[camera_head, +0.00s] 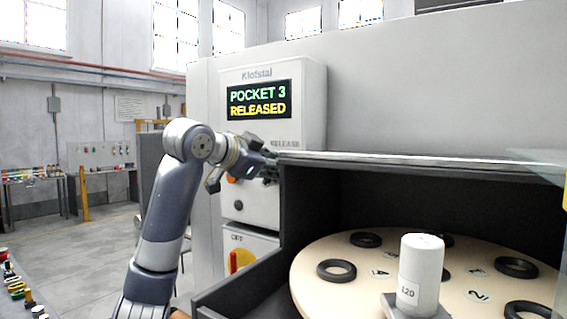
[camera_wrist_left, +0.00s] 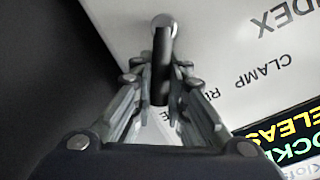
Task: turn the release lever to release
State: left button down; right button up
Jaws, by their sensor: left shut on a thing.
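The release lever (camera_wrist_left: 162,62) is a dark bar on a round silver pivot in the left wrist view. It stands between the fingers of my left gripper (camera_wrist_left: 160,82), which is shut on it. In the head view my left gripper (camera_head: 268,168) is at the front of the white control box (camera_head: 312,110), below the display and beside the "RELEASE" label. There it hides the lever. The display (camera_head: 258,99) reads "POCKET 3" in green and "RELEASED" in yellow. My right gripper is not in view.
A dark-walled housing (camera_head: 350,190) right of the box holds a round beige table (camera_head: 325,301) with several black rings. A white cylinder (camera_head: 422,270) marked "120" stands upright at its front. A red-and-yellow rotary switch (camera_head: 240,259) is below the box. Open floor lies at left.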

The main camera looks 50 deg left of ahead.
pick_arm(q)
jog(key=shift+w+d+f+m+y, duration=0.1)
jog(key=shift+d+f+m+y, duration=0.25)
jog(key=shift+m, duration=0.45)
jog(key=c, duration=1.6)
grip_release()
jog(key=shift+o, duration=0.2)
jog(key=v, duration=1.2)
